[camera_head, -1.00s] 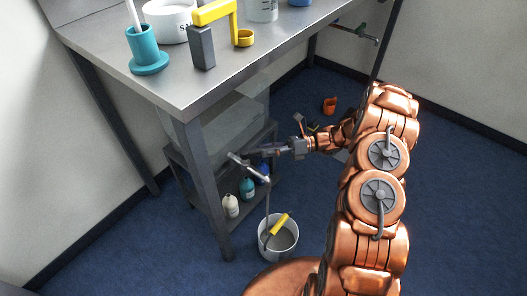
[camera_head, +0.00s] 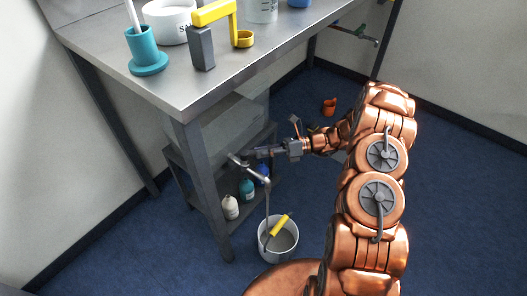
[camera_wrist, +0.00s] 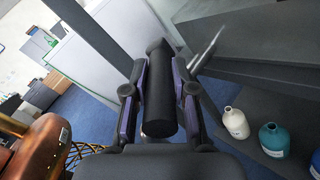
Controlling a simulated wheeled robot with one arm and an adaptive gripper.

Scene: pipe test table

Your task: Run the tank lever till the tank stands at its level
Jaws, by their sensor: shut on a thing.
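My gripper (camera_head: 262,152) is at the tap under the workbench. In the wrist view my gripper (camera_wrist: 160,82) has its fingers on both sides of a black cylindrical lever handle (camera_wrist: 161,100) and is shut on it. The metal tap (camera_head: 250,168) sticks out in front of the pale, see-through tank (camera_head: 228,124) below the bench top. A thin grey stream (camera_head: 267,205) runs from the spout down into a white bucket (camera_head: 265,249) on the floor. The tank's level and any mark on it cannot be made out.
A white bottle (camera_head: 230,207) and a teal bottle (camera_head: 246,189) stand on the lower shelf near the tap. A yellow object (camera_head: 279,225) is at the bucket. An orange cup (camera_head: 329,107) stands on the blue floor. The bench leg (camera_head: 205,185) is close left of the tap.

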